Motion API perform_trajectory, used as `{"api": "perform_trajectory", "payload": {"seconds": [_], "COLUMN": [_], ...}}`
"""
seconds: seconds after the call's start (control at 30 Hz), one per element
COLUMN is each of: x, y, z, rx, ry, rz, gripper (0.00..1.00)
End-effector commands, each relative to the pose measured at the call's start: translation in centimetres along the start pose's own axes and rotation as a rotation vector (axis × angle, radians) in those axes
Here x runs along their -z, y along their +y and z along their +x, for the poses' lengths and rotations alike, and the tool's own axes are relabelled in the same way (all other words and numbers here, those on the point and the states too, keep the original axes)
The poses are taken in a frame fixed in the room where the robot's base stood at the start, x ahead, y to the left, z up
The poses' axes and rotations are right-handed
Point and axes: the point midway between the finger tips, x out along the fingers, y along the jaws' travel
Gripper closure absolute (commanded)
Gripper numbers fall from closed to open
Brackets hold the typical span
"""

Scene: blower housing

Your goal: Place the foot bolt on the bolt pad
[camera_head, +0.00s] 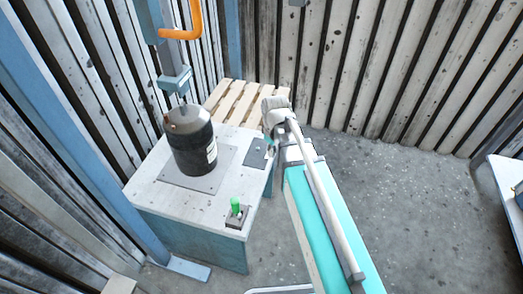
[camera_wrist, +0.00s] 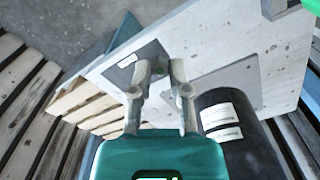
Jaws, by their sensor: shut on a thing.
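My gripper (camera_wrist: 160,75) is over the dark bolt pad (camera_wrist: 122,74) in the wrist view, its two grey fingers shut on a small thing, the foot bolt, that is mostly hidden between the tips. I cannot tell whether it touches the pad. The pad, a flat dark plate with a small white label, also shows in the head view (camera_head: 257,153) at the right edge of the table top. In the head view my gripper (camera_head: 268,140) is partly hidden by my wrist beside the pad.
A black cylindrical housing (camera_head: 191,145) stands on a grey plate on the worktable (camera_head: 150,193). A green-topped piece (camera_head: 235,206) sits on a dark block at the front corner. A wooden pallet (camera_head: 233,98) lies behind. A blue column with an orange hook (camera_head: 190,25) rises above the housing.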

Motion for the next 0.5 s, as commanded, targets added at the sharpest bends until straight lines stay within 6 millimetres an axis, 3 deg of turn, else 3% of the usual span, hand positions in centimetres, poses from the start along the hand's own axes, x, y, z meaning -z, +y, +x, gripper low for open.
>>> {"api": "perform_trajectory", "payload": {"seconds": [0.5], "x": [7.3], "y": [4.6], "z": [4.0], "rx": [0.000], "ry": [0.000], "rz": [0.000], "gripper": [1.00]}}
